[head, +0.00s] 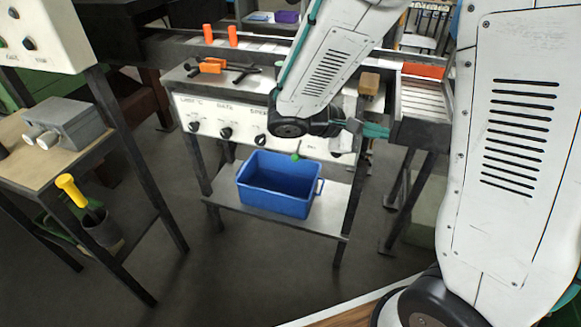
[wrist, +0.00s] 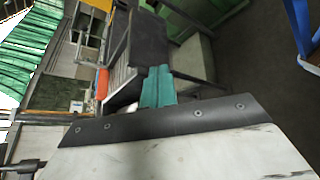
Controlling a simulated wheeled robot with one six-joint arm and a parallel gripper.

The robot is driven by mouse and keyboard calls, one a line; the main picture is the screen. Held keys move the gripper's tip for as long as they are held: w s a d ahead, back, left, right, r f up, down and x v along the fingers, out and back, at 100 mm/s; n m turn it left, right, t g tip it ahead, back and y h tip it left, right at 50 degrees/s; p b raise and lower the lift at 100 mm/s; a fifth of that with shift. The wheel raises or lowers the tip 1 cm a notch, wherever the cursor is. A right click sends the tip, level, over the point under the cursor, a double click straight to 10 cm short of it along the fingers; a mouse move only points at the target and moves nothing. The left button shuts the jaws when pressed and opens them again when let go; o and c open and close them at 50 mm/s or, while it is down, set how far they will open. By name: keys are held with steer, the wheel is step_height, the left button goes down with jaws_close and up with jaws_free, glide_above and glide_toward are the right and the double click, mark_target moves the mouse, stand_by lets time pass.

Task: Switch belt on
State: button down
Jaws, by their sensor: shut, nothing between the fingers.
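The white control panel (head: 222,108) on the front of the bench carries a row of black knobs (head: 226,132) with labels above them. My arm hides part of its right half, and I cannot tell which control is the belt switch. A small green-tipped piece (head: 296,156) shows at the panel's lower edge. The conveyor belt (head: 268,46) runs behind the bench top. My gripper (head: 380,131) is shut and empty in front of the panel's right end, pointing right. Its teal fingers lie together in the wrist view (wrist: 158,84).
A blue bin (head: 279,184) stands on the shelf below the panel. Two orange billets (head: 232,36) stand upright at the conveyor. Another orange billet (head: 423,70) lies at the roller table (head: 424,104) on the right. A wooden side table (head: 40,150) stands at left.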

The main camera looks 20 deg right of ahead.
steer(key=w+a+f+n+t+h, duration=0.1)
steer(key=w+a+f+n+t, duration=0.35)
steer(key=w+f+t, duration=0.2)
steer(key=w+a+f+n+t+h, duration=0.1)
steer(key=w+a+f+n+t, duration=0.35)
steer(key=w+f+n, duration=0.2)
steer(key=a+f+n+t+y, duration=0.3)
steer(key=a+f, duration=0.1)
steer(key=f, duration=0.4)
steer(key=a+f+n+t+y, duration=0.4)
steer(key=a+f, duration=0.1)
steer(key=f, duration=0.2)
steer(key=shift+w+a+f, duration=0.15)
steer(key=shift+f, duration=0.2)
steer(key=shift+w, duration=0.1)
steer(key=w+d+r, duration=0.4)
steer(key=w+d, duration=0.1)
steer(key=w, duration=0.1)
steer(key=shift+w+d, duration=0.2)
steer(key=shift+w, duration=0.05)
